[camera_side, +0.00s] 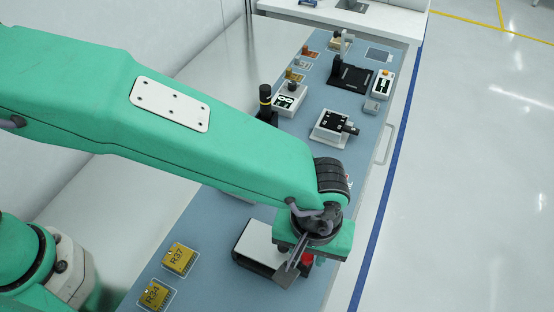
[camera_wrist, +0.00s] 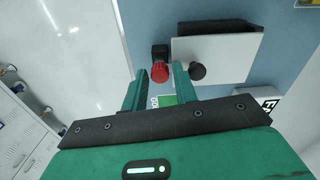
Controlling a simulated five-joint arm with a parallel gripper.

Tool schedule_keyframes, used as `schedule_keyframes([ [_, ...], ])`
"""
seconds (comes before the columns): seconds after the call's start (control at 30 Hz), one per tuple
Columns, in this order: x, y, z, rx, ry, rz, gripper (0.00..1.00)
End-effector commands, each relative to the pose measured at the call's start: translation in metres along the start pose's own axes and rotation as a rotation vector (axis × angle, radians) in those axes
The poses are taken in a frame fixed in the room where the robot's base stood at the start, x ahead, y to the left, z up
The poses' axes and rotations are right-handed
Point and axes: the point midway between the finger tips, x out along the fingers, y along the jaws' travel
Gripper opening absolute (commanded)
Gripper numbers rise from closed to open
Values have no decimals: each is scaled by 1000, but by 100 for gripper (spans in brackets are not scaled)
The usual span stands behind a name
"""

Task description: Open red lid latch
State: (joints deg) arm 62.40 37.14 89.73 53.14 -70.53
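A red ribbed knob on a black block, which I take for the red lid latch (camera_wrist: 159,72), shows in the wrist view beside a white plate with a dark edge (camera_wrist: 222,50). In the side view a little of the red (camera_side: 309,259) shows beneath my wrist, next to the white-topped dark device (camera_side: 259,247). My gripper (camera_wrist: 160,69) is open, its two green fingers apart. In the wrist view the red knob appears between the fingertips; I cannot tell whether they touch it. A round black knob (camera_wrist: 197,72) on the white plate is close to the right finger.
Yellow blocks marked R37 (camera_side: 179,258) and R34 (camera_side: 154,295) lie left of the device on the blue bench top (camera_side: 215,235). Farther back stand a white box with dark fittings (camera_side: 333,127), a white box with a black knob (camera_side: 288,98) and a black fixture (camera_side: 350,77).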

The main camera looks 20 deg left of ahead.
Motion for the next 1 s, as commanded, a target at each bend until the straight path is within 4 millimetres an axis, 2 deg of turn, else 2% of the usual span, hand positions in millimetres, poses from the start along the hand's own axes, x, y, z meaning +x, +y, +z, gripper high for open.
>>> schedule_keyframes([
  [0.1, 0, 0, 0, 0, 0, 0, 28],
  [0.2, 0, 0, 0, 0, 0, 0, 9],
  [0.23, 0, 0, 0, 0, 0, 0, 7],
  [0.47, 0, 0, 0, -16, 0, 0, 7],
  [0.83, 0, 0, 0, -239, 0, 0, 7],
  [1.0, -1, 0, 0, -285, 0, 0, 7],
])
